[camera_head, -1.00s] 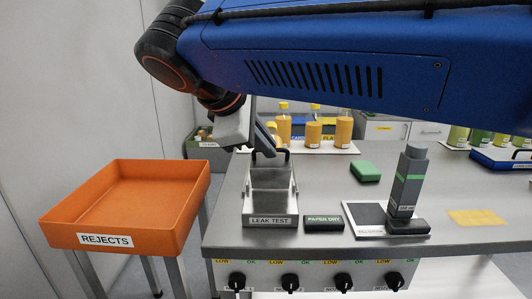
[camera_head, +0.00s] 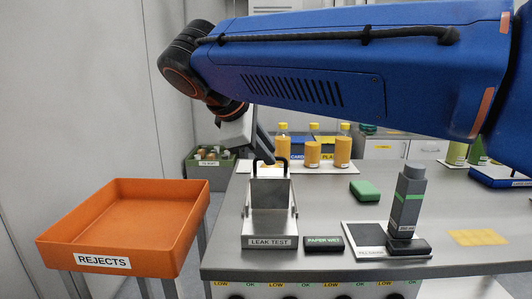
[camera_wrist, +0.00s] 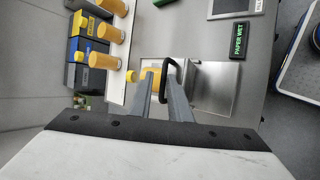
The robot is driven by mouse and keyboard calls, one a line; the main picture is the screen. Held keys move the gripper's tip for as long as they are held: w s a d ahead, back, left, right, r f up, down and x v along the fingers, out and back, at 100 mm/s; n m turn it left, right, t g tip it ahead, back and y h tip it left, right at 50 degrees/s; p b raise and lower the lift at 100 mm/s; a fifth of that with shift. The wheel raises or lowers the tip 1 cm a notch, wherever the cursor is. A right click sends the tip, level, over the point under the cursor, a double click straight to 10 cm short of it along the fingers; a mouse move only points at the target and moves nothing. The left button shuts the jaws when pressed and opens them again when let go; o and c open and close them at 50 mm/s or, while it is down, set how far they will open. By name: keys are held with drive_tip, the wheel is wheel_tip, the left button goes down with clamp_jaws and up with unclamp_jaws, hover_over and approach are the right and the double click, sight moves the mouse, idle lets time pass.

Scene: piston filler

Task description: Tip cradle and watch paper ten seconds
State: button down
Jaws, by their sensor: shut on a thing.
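The steel leak test cradle (camera_head: 269,222) stands at the table's front left, its plate raised and a black handle (camera_head: 264,161) at its top. My gripper (camera_head: 262,154) is at this handle. In the wrist view my gripper (camera_wrist: 167,88) is shut on the black handle (camera_wrist: 171,66), beside the bright steel plate (camera_wrist: 212,88). A small black display (camera_head: 323,243) right of the cradle reads PAPER WET in green; it also shows in the wrist view (camera_wrist: 238,40). The paper itself cannot be made out. An orange bottle (camera_wrist: 151,74) shows behind my fingers; whether the cradle holds it is unclear.
An orange REJECTS bin (camera_head: 125,235) stands left of the table. Right of the display are a grey upright device (camera_head: 408,198) on a pad and a green block (camera_head: 367,190). Several orange bottles (camera_head: 343,150) stand behind. The front edge carries several knobs.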

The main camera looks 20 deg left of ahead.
drive_tip(key=shift+w+a+r, duration=0.1)
drive_tip(key=shift+w+r, duration=0.05)
drive_tip(key=shift+w, duration=0.4)
drive_tip(key=c, duration=1.9)
unclamp_jaws()
drive_tip(key=shift+w, duration=0.15)
drive_tip(key=v, duration=1.7)
drive_tip(key=shift+s, duration=0.35)
drive_tip(key=shift+a, duration=0.1)
